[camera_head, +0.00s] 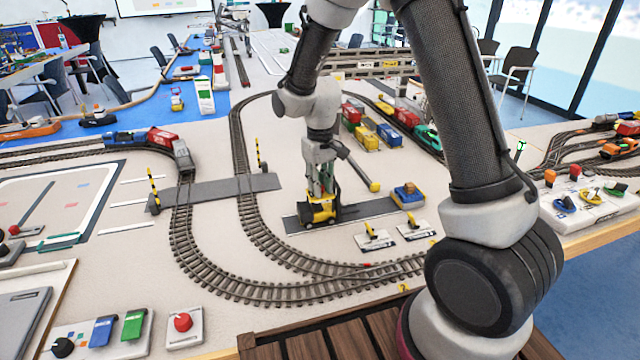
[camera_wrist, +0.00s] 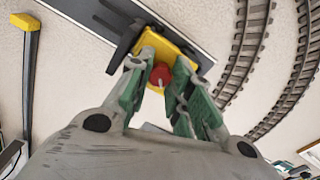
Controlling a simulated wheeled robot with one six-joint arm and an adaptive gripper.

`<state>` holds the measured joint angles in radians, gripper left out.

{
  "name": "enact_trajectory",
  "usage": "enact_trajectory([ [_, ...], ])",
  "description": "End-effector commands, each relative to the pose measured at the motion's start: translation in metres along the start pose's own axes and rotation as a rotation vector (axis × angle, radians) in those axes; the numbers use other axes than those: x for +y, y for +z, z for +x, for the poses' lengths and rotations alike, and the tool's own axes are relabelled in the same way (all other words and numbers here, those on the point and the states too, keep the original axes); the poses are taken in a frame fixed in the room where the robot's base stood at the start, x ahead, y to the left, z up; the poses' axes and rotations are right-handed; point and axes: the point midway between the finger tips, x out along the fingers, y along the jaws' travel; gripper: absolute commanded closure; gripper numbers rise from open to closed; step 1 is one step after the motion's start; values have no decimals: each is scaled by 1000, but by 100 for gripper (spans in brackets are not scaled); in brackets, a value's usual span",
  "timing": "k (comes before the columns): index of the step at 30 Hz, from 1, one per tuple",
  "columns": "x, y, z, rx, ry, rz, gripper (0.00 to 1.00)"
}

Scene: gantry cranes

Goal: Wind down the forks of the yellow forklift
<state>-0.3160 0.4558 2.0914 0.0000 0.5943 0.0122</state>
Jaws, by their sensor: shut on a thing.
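The yellow forklift (camera_head: 318,211) stands on a dark grey strip on the table, inside the curve of the track. In the wrist view its yellow body (camera_wrist: 178,40) lies beyond my fingertips, with dark parts at its left. A red knob (camera_wrist: 160,76) shows between the green-padded fingers. My gripper (camera_head: 320,188) points down over the forklift, and its fingertips (camera_wrist: 166,62) are closed about the red knob. The fingers cover part of the knob and the forklift's top. The height of the forks cannot be made out.
A yellow-tipped boom (camera_head: 374,186) slants just right of my gripper. A blue and yellow vehicle (camera_head: 407,195) stands at the strip's right end. Two small plates with yellow levers (camera_head: 372,237) lie in front. Railway track (camera_head: 250,225) curves around the left and front.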

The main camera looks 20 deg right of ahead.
Motion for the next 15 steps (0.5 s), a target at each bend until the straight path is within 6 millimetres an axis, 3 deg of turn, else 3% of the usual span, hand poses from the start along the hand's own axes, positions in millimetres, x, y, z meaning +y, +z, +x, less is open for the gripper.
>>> enact_trajectory([
  [15, 0, 0, 0, 0, 0, -485, 100],
])
